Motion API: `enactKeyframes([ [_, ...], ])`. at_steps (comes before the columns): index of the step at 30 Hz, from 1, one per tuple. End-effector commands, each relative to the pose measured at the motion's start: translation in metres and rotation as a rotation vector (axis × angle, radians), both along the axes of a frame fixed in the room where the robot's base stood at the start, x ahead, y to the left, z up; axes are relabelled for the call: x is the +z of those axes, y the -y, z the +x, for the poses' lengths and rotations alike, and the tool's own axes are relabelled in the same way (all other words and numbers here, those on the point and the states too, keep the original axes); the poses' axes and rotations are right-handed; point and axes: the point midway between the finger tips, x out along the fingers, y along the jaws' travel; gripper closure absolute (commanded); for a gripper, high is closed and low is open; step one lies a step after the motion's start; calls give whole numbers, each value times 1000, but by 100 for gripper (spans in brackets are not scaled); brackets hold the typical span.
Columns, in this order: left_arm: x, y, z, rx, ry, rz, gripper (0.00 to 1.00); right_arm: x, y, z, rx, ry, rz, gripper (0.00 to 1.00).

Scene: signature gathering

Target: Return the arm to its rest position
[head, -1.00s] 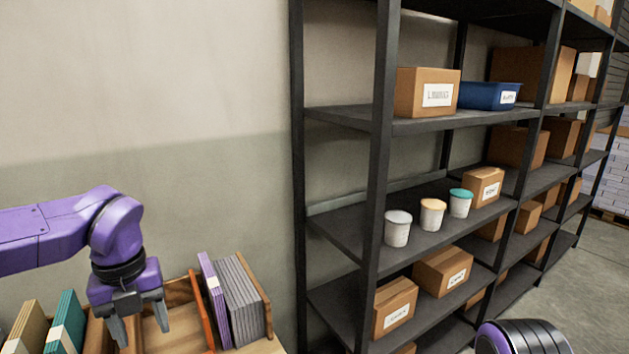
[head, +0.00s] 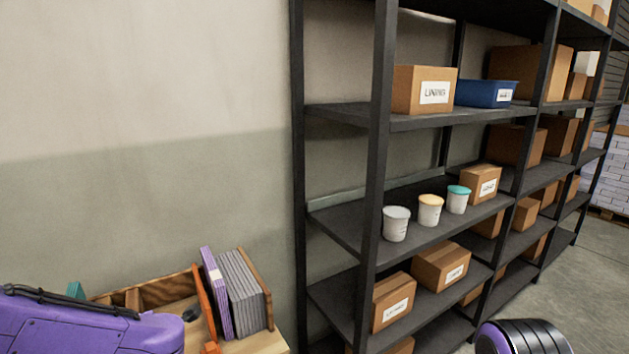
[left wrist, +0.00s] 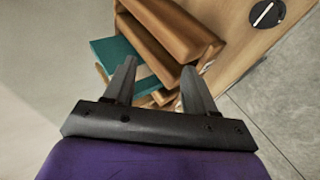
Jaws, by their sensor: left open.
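My left arm (head: 90,325) lies low across the bottom left of the head view, in front of the wooden rack. Its gripper is out of the head view. In the left wrist view my left gripper (left wrist: 158,82) has its two fingers spread, with nothing held between them. Beyond the fingertips are a teal book (left wrist: 118,52) and brown wooden pieces (left wrist: 165,30). I cannot tell how far they are from the fingers. A purple and black part of my own body shows at the bottom right of the head view; my right gripper does not show.
The wooden rack (head: 160,290) holds a purple book (head: 216,290) and several grey books (head: 242,290) upright at its right. A dark metal shelf (head: 375,130) stands to the right, with cartons, a blue bin (head: 486,93) and lidded white tubs (head: 396,224). The wall above the rack is bare.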

Motion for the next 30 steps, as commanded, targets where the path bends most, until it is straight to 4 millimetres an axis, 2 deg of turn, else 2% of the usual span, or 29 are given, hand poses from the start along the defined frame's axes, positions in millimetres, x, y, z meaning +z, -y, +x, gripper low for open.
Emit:
enactKeyframes([
  [1, -47, 7, -13, -201, -128, 143, 45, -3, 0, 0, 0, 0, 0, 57],
  [4, -127, 28, -50, -610, -363, 346, 45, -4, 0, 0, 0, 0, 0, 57],
  [5, -148, 35, -66, -717, -425, 381, 45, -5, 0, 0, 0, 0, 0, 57],
  [6, -175, 42, -90, -849, -507, 415, 45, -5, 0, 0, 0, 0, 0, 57],
  [8, -210, 51, -129, -1026, -621, 440, 45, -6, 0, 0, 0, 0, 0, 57],
  [9, -230, 55, -157, -1125, -691, 443, 45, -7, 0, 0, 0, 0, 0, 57],
  [12, -266, 57, -223, -1291, -843, 421, 45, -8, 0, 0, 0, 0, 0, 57],
  [15, -285, 51, -270, -1353, -960, 394, 45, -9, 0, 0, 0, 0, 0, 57],
  [18, -295, 51, -293, -1381, -1010, 371, 45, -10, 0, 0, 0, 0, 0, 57],
  [21, -297, 51, -298, -1382, -1019, 361, 45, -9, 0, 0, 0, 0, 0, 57],
  [30, -297, 51, -296, -1379, -1016, 362, 45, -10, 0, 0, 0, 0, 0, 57],
])
